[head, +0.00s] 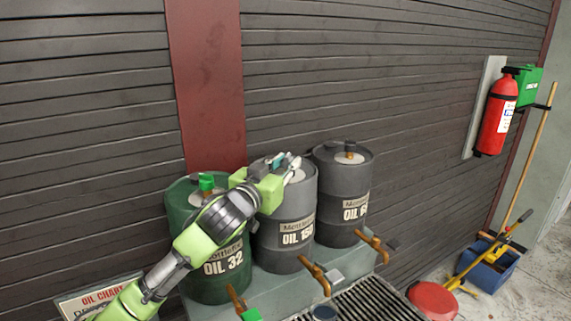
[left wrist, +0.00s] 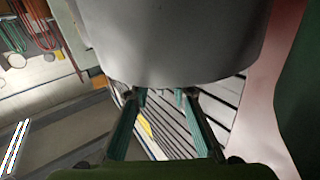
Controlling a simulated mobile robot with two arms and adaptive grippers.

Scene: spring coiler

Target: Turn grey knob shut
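The grey OIL 150 drum (head: 285,232) stands in the middle of the three drums. My left gripper (head: 291,164) is over its top, fingers apart and pointing right. The gripper hides much of this lid, and no grey knob shows clearly there. In the left wrist view, a large rounded grey surface fills the upper middle. The two teal-padded fingers (left wrist: 160,97) reach just below its edge with a gap between them. I cannot tell whether they touch anything. A small grey piece (head: 333,275) shows beside the middle orange-brown tap (head: 319,276). My right gripper is out of view.
The green OIL 32 drum (head: 205,251) with a green knob (head: 206,182) stands left. The dark OIL 68 drum (head: 339,217) with a brown fitting (head: 350,150) stands right. A slatted wall (head: 400,70) rises close behind. A metal grate (head: 360,302) lies in front.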

